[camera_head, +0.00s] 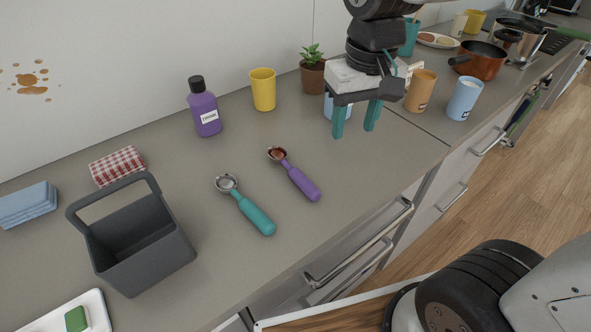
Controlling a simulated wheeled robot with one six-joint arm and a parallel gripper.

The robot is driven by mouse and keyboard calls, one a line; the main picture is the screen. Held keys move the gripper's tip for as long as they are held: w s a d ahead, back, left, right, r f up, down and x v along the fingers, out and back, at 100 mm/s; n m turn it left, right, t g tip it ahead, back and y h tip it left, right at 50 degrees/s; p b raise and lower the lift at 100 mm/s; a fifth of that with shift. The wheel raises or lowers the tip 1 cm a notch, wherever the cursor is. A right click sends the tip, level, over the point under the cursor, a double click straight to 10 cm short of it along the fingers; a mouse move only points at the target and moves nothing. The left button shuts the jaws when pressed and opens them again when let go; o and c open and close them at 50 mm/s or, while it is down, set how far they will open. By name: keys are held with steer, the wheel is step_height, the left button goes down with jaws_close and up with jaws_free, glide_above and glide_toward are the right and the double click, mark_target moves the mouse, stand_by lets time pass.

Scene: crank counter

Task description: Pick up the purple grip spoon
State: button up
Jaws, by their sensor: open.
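The purple grip spoon (302,182) lies on the grey counter, its metal bowl end pointing up and left with something reddish brown in it. A similar spoon with a teal grip (255,214) lies to its left, apart from it. My gripper (356,134) is above the counter, up and to the right of the purple spoon. Its two teal fingers are apart and point down with nothing between them.
A grey caddy (145,249) with a handle stands at left. A purple bottle (204,108), yellow cup (263,90) and potted plant (313,73) stand along the wall. Orange (419,92) and light blue (464,99) cups stand right of my gripper. The counter around the spoons is clear.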

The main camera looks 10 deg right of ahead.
steer(key=n, duration=0.1)
glide_above(287, 162)
steer(key=shift+g, duration=0.3)
step_height(287, 162, down, 7)
steer(key=shift+s+d+r, duration=0.15)
step_height(287, 162, down, 8)
steer(key=shift+f, duration=0.1)
jaws_close()
